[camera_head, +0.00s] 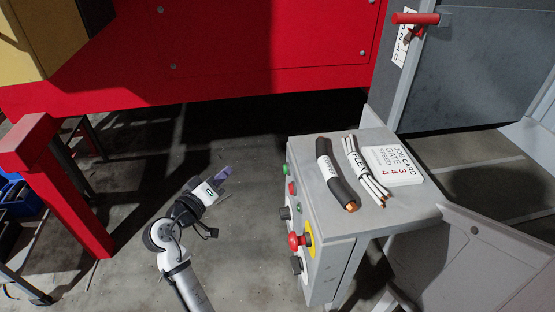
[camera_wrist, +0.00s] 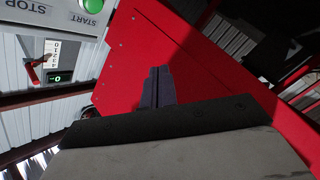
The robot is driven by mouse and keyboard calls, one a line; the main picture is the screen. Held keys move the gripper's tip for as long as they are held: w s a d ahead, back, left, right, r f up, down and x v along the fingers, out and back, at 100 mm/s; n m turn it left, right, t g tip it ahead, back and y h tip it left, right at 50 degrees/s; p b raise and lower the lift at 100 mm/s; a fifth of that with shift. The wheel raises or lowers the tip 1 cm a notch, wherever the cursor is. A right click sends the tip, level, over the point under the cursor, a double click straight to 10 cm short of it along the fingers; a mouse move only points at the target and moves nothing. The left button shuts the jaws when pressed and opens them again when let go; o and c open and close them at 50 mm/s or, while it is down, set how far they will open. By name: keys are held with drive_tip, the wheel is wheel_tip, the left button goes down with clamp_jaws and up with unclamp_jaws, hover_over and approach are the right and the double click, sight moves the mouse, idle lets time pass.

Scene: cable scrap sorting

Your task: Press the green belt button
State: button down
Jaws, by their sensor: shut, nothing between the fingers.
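The green button (camera_head: 286,169) sits at the far upper end of the control box's left-facing panel. In the wrist view the green button (camera_wrist: 93,5) is cut by the top edge, beside an upside-down START label (camera_wrist: 84,20). My gripper (camera_head: 224,172) is left of the panel at about the button's level in the picture, apart from it. Its dark fingers are together and empty in the wrist view (camera_wrist: 158,72). The button appears up and left of the fingertips there, with a gap between.
The control box (camera_head: 325,252) also carries a red button (camera_head: 292,188), black knobs and a red mushroom button (camera_head: 296,241) on yellow. Cable pieces (camera_head: 335,173) and a job card (camera_head: 393,165) lie on top. A red machine frame (camera_head: 220,80) stands behind; a red post (camera_head: 75,195) stands left.

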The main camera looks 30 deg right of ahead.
sight(286, 169)
drive_tip(key=shift+s+d+f+m+g+h, duration=0.15)
drive_tip(key=shift+s+d+f+g, duration=0.1)
drive_tip(key=shift+d, duration=0.15)
drive_tip(key=shift+s+d+f+m+g+h, duration=0.15)
drive_tip(key=shift+d+g, duration=0.15)
drive_tip(key=shift+d, duration=0.15)
drive_tip(key=shift+s+d+f+m+g+h, duration=0.15)
drive_tip(key=shift+s+d+g, duration=0.1)
drive_tip(key=shift+d, duration=0.15)
drive_tip(key=s+d, duration=0.2)
drive_tip(key=d, duration=0.6)
drive_tip(key=shift+d+p, duration=0.25)
drive_tip(key=shift+p, duration=0.05)
drive_tip(key=shift+s+d, duration=0.15)
idle(1.1)
drive_tip(key=shift+d, duration=0.25)
drive_tip(key=shift+s+d, duration=0.2)
drive_tip(key=shift+d, duration=0.3)
idle(0.8)
drive_tip(key=shift+a, duration=0.2)
drive_tip(key=shift+w+a, duration=0.2)
drive_tip(key=shift+a, duration=0.5)
